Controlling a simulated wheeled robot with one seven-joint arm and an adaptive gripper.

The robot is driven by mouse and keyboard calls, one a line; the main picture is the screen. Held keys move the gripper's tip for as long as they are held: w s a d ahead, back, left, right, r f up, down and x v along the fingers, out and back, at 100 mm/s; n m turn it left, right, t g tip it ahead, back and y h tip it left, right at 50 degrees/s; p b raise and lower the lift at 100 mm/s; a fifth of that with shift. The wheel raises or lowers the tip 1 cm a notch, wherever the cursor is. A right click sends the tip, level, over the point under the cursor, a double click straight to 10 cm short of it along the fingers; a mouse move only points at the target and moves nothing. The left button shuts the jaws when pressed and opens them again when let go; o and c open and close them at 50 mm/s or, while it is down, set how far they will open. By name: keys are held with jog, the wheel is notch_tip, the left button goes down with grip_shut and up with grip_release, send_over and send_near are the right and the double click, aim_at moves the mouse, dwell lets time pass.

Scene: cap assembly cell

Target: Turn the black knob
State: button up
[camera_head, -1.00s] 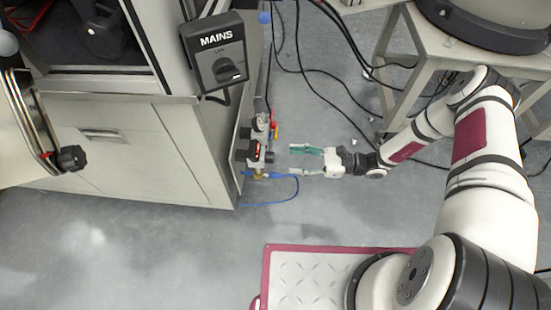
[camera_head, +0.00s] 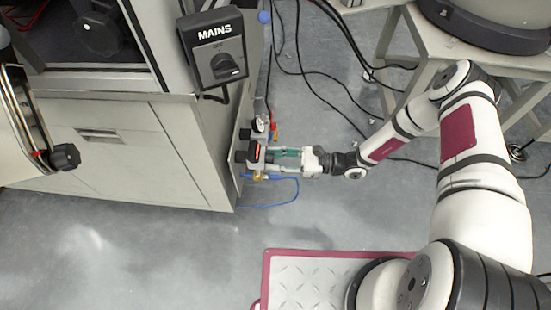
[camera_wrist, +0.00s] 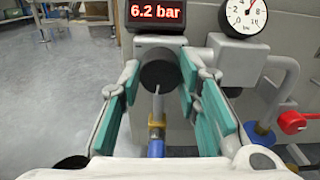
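A black round knob (camera_wrist: 160,76) sits below the red pressure display in the wrist view, on the front of the air regulator (camera_head: 256,151). My gripper (camera_wrist: 160,84) has one teal-padded finger on each side of this knob, with its fingertips level with it. A narrow gap seems to show beside the knob, so the fingers look open around it; contact is not clear. In the head view my gripper (camera_head: 274,158) is at the regulator and hides the knob. Other black knobs are on the MAINS switch (camera_head: 225,68) and at the far left (camera_head: 66,157).
The display (camera_wrist: 157,13) reads 6.2 bar. A dial gauge (camera_wrist: 244,15) and a red valve handle (camera_wrist: 292,122) stand to the right. A blue-collared brass fitting (camera_wrist: 156,137) hangs below the knob. The grey cabinet (camera_head: 130,150) is beside the regulator; black cables (camera_head: 335,95) run behind my arm.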

jog(key=shift+m, duration=0.6)
jog(key=shift+c, duration=0.3)
jog(key=o, duration=1.1)
jog(key=shift+o, duration=0.2)
jog(key=shift+d, duration=0.1)
jog(key=d, duration=1.2)
jog(key=shift+s, duration=0.2)
